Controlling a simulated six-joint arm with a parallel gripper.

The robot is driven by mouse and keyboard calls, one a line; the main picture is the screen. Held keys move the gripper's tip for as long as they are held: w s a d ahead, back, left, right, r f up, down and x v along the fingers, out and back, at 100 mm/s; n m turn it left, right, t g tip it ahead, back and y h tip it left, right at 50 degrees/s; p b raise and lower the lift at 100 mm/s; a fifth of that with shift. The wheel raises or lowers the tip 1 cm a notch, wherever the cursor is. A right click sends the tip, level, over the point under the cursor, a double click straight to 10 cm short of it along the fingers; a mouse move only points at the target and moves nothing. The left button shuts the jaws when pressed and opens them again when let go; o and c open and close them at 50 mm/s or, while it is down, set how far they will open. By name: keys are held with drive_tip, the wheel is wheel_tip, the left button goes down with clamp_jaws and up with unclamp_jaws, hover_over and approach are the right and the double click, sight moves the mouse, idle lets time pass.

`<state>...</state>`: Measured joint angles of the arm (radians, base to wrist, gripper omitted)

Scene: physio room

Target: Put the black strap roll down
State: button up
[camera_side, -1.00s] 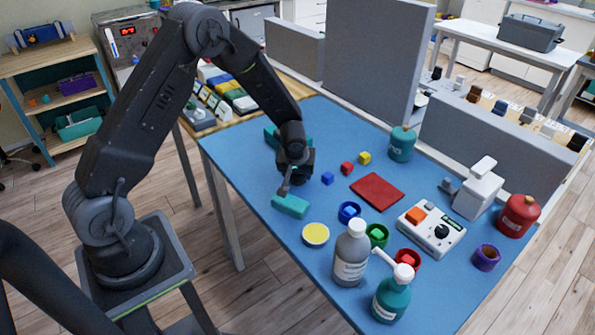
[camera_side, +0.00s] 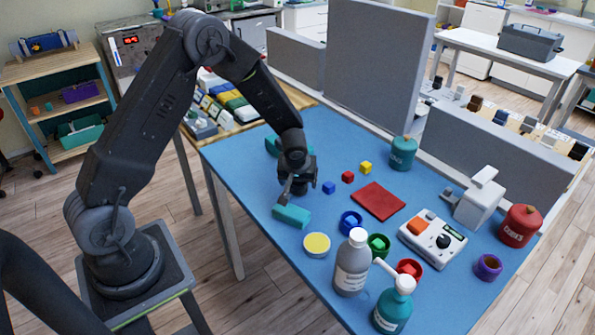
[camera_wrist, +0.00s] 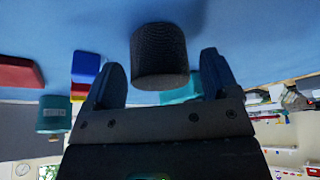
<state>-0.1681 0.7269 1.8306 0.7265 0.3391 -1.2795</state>
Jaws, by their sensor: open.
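The black strap roll (camera_wrist: 159,58) is a dark, ribbed cylinder in the wrist view. It stands between and slightly beyond the fingertips of my gripper (camera_wrist: 162,68), with a gap visible on either side. Blue table surface shows around its far end; I cannot tell for sure that it touches the table. In the side view my gripper (camera_side: 294,190) is low over the blue table (camera_side: 245,175), near its left edge. There the roll cannot be told apart from the dark gripper. My gripper is open.
A teal block (camera_side: 291,216) lies just in front of my gripper. A blue cube (camera_side: 329,187), red cube (camera_side: 348,177) and red pad (camera_side: 377,198) are to the right. A yellow-topped tin (camera_side: 316,245) and grey bottle (camera_side: 351,265) stand nearer the front.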

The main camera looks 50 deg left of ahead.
drive_tip(key=s+d+r+m, duration=0.1)
drive_tip(key=s+d+r, duration=0.1)
drive_tip(key=s+r, duration=0.35)
drive_tip(key=s+d+r+m+t, duration=0.1)
drive_tip(key=s+d+r, duration=0.15)
drive_tip(key=r, duration=0.65)
drive_tip(key=s+d+r+m, duration=0.1)
drive_tip(key=s+d+r, duration=0.15)
drive_tip(key=r, duration=0.45)
drive_tip(key=s+d+r+m+h, duration=0.1)
drive_tip(key=s+d+r+m, duration=0.2)
drive_tip(key=s, duration=0.4)
drive_tip(key=s+d+r+m+t+h, duration=0.1)
drive_tip(key=s+d+r+m+h, duration=0.1)
drive_tip(key=s, duration=0.5)
drive_tip(key=shift+s+d+r+m, duration=0.3)
drive_tip(key=shift+d+r+m, duration=0.15)
drive_tip(key=shift+r, duration=0.3)
